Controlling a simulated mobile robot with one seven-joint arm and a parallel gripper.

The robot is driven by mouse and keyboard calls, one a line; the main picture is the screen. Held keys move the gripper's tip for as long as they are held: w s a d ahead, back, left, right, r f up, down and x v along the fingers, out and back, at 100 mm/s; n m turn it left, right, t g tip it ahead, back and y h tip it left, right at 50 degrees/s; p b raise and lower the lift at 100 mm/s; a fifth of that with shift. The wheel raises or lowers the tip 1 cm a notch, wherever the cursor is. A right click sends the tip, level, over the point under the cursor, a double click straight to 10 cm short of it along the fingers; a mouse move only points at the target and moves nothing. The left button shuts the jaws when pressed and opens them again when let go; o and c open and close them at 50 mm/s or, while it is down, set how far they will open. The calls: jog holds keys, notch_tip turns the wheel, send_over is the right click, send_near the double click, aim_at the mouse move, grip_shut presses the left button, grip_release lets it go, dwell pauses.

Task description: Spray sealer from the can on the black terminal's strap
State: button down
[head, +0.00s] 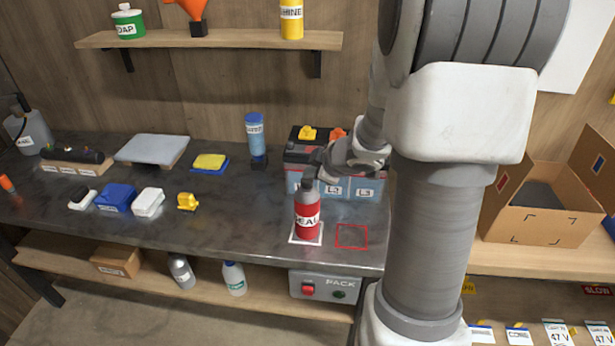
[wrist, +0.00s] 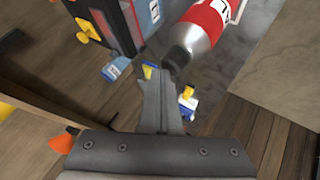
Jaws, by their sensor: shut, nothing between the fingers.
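The red sealer can (head: 307,218) with a black cap stands upright on a white-outlined square at the bench's front. My gripper (head: 318,165) is just behind and above the cap, in front of the battery (head: 300,178). In the wrist view my gripper's fingers (wrist: 155,80) are shut and empty, their tips close to the can's cap (wrist: 178,58); whether they touch is unclear. The can's red body (wrist: 208,20) is at the top. A yellow cover (head: 307,133) and an orange-red cover (head: 338,134) sit on the battery top. I cannot make out the black terminal's strap.
A red-outlined square (head: 352,237) right of the can is empty. A yellow clip (head: 187,201), a white block (head: 148,202) and a blue block (head: 116,198) lie to the left. A blue bottle (head: 255,135) stands behind. An open cardboard box (head: 540,215) is at right.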

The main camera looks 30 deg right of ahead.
aim_at(310, 181)
jog(key=shift+r+p, duration=0.45)
jog(key=shift+p, duration=0.1)
notch_tip(310, 181, up, 6)
jog(key=p, duration=0.6)
jog(key=shift+p, duration=0.4)
dwell(2.1)
